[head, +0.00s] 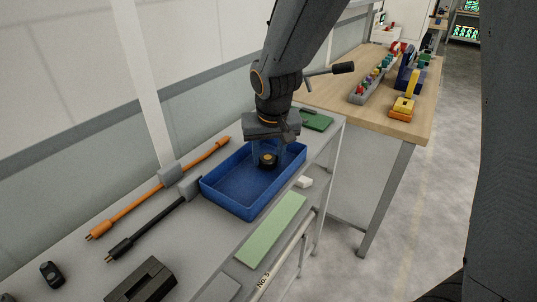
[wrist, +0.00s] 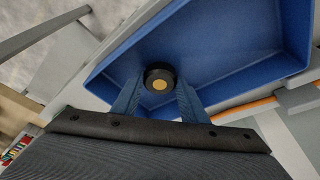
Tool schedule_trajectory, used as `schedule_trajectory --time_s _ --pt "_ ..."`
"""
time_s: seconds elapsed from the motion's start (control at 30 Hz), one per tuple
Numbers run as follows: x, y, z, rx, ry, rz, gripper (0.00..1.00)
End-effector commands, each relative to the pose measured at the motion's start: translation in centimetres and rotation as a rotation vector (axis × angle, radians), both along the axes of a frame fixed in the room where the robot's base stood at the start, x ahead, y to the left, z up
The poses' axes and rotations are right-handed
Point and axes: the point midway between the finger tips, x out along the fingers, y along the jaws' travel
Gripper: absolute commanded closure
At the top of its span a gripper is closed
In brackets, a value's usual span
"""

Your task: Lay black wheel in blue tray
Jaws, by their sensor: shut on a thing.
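The black wheel (wrist: 160,79) has a tan hub and sits between the two fingertips of my gripper (wrist: 160,100) in the wrist view. In the head view the wheel (head: 268,160) shows inside the outline of the blue tray (head: 222,185), toward its far right end. My gripper (head: 268,148) points down over the tray and is shut on the wheel. The blue tray (wrist: 230,50) fills much of the wrist view, and the rest of it looks empty. I cannot tell whether the wheel touches the tray floor.
A dark green piece (head: 318,121) lies behind. A wooden table (head: 385,105) stands beyond.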

Motion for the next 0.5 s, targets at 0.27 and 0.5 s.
schedule_trajectory --time_s 0.27,0.5 --pt "0.00 0.04 -0.27 0.000 0.000 0.001 0.54" --pt "-0.01 0.05 -0.24 0.000 0.000 0.001 0.42"
